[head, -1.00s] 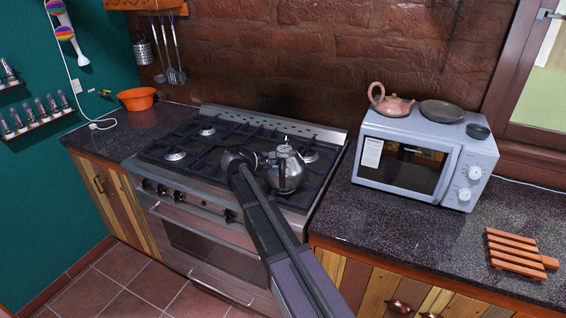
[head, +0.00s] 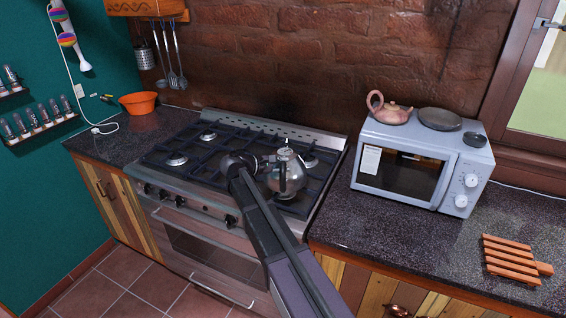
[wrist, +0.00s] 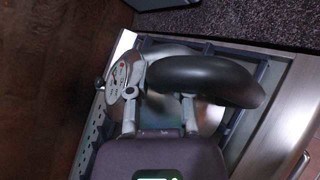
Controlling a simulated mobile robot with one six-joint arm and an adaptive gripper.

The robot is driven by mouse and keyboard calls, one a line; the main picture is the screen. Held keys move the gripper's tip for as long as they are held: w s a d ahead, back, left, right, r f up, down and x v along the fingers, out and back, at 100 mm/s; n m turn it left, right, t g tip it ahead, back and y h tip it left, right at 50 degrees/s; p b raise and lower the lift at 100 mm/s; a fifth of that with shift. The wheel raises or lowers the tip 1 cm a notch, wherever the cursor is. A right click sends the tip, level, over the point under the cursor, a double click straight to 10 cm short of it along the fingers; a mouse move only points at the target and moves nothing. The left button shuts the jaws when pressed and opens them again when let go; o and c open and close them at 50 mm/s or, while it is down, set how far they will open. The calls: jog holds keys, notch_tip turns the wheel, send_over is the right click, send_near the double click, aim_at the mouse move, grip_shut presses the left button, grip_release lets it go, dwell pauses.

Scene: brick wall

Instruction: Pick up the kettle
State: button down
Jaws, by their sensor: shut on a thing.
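The kettle (head: 287,175) is silver and rounded, with a dark handle. It appears upright at the right side of the stove (head: 255,123), over the right burners. I cannot tell whether its base touches the grates. My gripper (head: 268,164) reaches it from the left, at the handle side. In the wrist view the kettle's black curved handle (wrist: 205,78) lies just ahead of my gripper (wrist: 160,97), whose fingers are shut on the kettle. The exact contact is partly hidden behind the handle and my arm.
A white microwave (head: 452,180) stands right of the stove, with a pink teapot (head: 391,113) and dark dishes on top. A wooden trivet (head: 514,258) lies at the right. An orange bowl (head: 138,103) sits at the left. The counter front between microwave and trivet is clear.

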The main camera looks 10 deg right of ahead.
jog(key=s+a+r+p, duration=0.1)
jog(key=s+a, duration=0.1)
jog(key=s, duration=1.1)
jog(key=shift+s+r, duration=0.15)
jog(key=shift+r, duration=0.05)
dwell(0.3)
jog(key=shift+s+a, duration=0.1)
jog(key=shift+s, duration=0.05)
dwell(1.0)
